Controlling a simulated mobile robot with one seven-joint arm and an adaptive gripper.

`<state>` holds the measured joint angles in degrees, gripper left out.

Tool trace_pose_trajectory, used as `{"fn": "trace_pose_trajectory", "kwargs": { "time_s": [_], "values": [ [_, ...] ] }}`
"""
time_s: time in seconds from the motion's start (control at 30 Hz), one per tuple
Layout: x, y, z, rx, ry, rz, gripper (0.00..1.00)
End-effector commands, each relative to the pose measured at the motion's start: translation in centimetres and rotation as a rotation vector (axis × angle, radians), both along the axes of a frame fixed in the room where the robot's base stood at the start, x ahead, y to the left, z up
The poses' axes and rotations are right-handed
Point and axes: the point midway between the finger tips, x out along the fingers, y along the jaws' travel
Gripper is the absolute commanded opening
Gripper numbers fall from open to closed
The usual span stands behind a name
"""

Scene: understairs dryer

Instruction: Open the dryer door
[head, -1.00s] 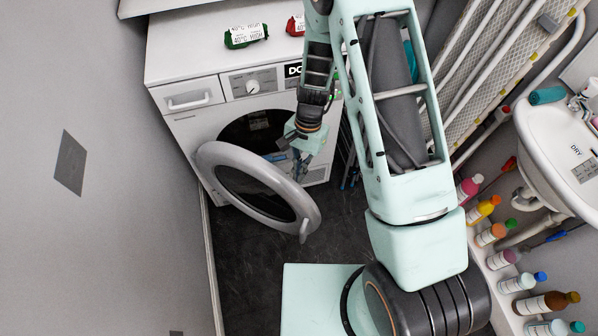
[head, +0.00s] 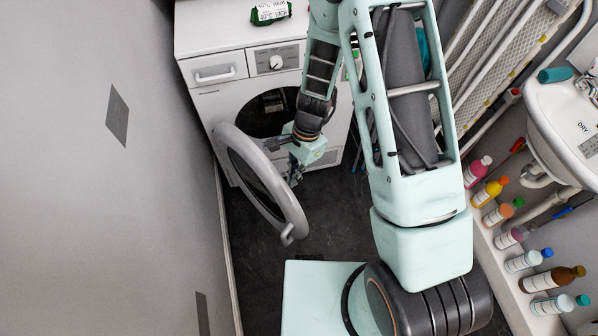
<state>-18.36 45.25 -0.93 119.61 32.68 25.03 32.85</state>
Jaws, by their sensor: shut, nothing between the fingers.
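The white dryer (head: 210,113) stands at the back. Its round grey-rimmed door (head: 290,206) is swung wide open on its left side, with the handle (head: 289,236) at the free edge nearest me. The dark drum opening (head: 268,112) shows behind, partly hidden by my arm. My gripper (head: 294,181) is shut and empty. It is on the inner side of the door, close to the rim. I cannot tell whether it touches the door.
A green packet (head: 270,13) lies on the dryer top. A grey wall (head: 110,230) runs along the left, close to the door. Several bottles (head: 490,193) line a ledge at right below a sink (head: 570,115). A folded ironing board or rack (head: 505,50) leans behind. Dark floor (head: 250,270) is clear in front.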

Motion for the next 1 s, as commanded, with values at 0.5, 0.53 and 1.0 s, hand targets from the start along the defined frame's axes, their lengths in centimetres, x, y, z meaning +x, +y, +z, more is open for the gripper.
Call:
{"fn": "trace_pose_trajectory", "kwargs": {
  "time_s": [0.5, 0.53, 1.0],
  "values": [
    [-6.6, 7.8, 0.0, 0.000, 0.001, -0.250, 0.00],
    [-6.9, 8.2, 0.0, 0.002, 0.001, -0.263, 0.00],
    [-8.3, 10.7, 0.0, 0.000, 0.000, -0.342, 0.00]
  ]
}}
